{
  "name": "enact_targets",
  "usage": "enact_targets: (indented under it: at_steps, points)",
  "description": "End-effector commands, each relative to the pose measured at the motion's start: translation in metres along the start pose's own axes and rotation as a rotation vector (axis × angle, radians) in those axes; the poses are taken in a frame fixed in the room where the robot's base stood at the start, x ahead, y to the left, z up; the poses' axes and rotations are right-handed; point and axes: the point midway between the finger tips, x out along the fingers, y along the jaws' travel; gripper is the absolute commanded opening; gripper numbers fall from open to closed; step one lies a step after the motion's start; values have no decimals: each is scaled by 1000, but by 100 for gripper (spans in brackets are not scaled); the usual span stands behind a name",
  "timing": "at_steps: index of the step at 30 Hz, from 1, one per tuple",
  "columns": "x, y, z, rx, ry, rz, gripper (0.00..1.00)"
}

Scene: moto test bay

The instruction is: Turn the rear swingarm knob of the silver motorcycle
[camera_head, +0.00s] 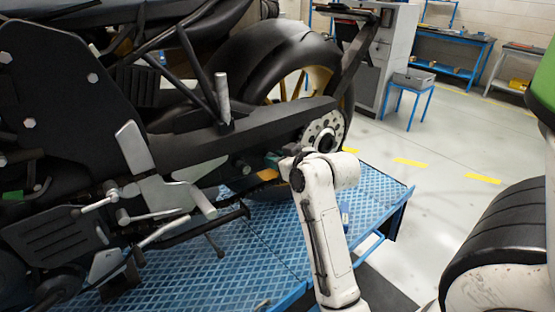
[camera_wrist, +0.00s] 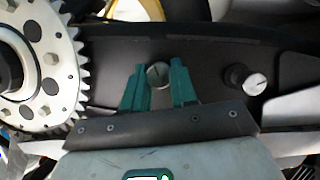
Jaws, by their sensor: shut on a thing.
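The motorcycle (camera_head: 190,130) stands on the left of the head view, mostly black with silver parts. Its dark rear swingarm (camera_head: 250,122) runs to the rear wheel hub. In the wrist view the swingarm (camera_wrist: 215,62) lies across the picture. A small round silver knob (camera_wrist: 158,72) with a line across its face sits on it, between the teal fingertips of my gripper (camera_wrist: 160,82), which is shut on it. In the head view my gripper (camera_head: 272,160) is mostly hidden behind my white wrist, beside the swingarm. The knob is hidden there.
A second knob (camera_wrist: 250,80), black with a silver face, sits right of my gripper. The toothed sprocket (camera_wrist: 45,65) is close on the left. The motorcycle stands on a blue platform (camera_head: 270,235). Clear floor (camera_head: 440,150) and a blue stool (camera_head: 413,90) lie to the right.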

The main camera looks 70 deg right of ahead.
Motion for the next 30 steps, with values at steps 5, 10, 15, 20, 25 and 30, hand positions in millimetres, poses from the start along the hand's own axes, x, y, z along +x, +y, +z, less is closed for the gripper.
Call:
enact_targets:
  at_steps: [5,10,15,20,25,30]
  points:
    - [1,0,2,1,-5,-2,40]
    - [0,0,1,1,-3,-1,53]
    - [0,0,1,2,-2,-1,53]
    - [-8,0,1,2,-1,1,53]
    - [-37,0,2,2,0,1,53]
    - [-76,0,2,0,0,1,53]
